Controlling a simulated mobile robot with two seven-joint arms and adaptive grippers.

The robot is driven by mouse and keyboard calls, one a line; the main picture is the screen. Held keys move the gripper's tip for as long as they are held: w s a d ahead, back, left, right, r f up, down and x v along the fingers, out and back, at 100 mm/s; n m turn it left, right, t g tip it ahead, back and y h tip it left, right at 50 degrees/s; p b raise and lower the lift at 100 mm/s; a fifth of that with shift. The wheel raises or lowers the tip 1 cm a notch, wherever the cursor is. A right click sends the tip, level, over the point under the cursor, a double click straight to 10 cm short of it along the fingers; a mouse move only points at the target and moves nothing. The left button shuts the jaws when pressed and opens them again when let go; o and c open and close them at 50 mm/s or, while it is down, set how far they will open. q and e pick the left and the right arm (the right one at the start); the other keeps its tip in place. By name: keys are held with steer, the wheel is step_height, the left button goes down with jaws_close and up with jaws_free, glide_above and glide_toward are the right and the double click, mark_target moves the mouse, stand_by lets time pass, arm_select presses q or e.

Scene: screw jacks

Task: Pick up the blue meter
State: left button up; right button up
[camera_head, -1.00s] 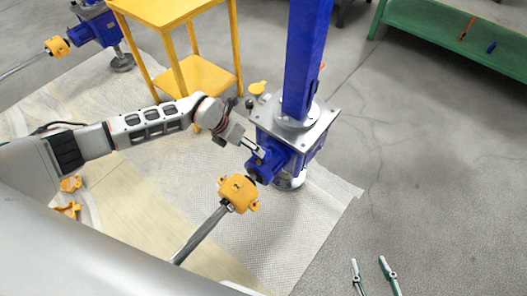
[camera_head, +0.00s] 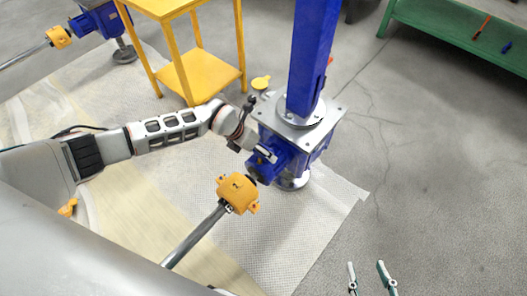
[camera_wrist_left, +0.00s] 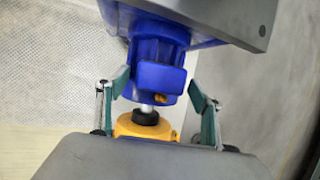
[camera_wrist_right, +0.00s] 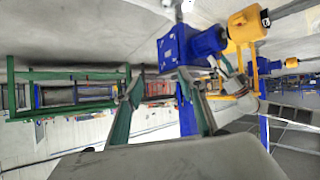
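A blue block-like part (camera_wrist_left: 162,78) on the near side of the blue screw jack (camera_wrist_left: 150,25) sits between the fingers of my left gripper (camera_wrist_left: 160,85). I cannot tell whether this is the blue meter. Small gaps show between it and both fingers. In the head view my left gripper (camera_head: 262,153) is at the side of the jack (camera_head: 288,158), its fingers partly hidden. My right gripper (camera_head: 368,272) is open and empty over bare floor at the bottom; its open fingers also show in the right wrist view (camera_wrist_right: 158,100). A small blue item (camera_head: 507,47) lies on the green bench.
An orange gearbox (camera_head: 238,192) on a steel shaft stands just in front of the jack. A yellow table (camera_head: 215,72) is behind my left arm. The green bench (camera_head: 440,32) also holds an orange item (camera_head: 482,27). Floor at right is clear.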

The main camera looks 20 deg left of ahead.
mark_target(267, 148)
arm_select(q)
steer(key=c, duration=1)
steer(key=shift+c, duration=0.8)
steer(key=r, duration=0.1)
steer(key=r+p, duration=0.1)
steer(key=r, duration=0.1)
steer(key=r+p, duration=0.1)
steer(key=r, duration=0.1)
steer(key=shift+w+r, duration=0.15)
steer(key=shift+w, duration=0.1)
step_height(267, 148, up, 15)
steer(key=p, duration=0.4)
steer(key=shift+s, duration=0.25)
arm_select(e)
steer(key=d, duration=0.1)
steer(key=s+d, duration=0.1)
steer(key=d+f+h, duration=0.1)
steer(key=shift+s+d+g, duration=0.25)
steer(key=shift+s+g, duration=0.05)
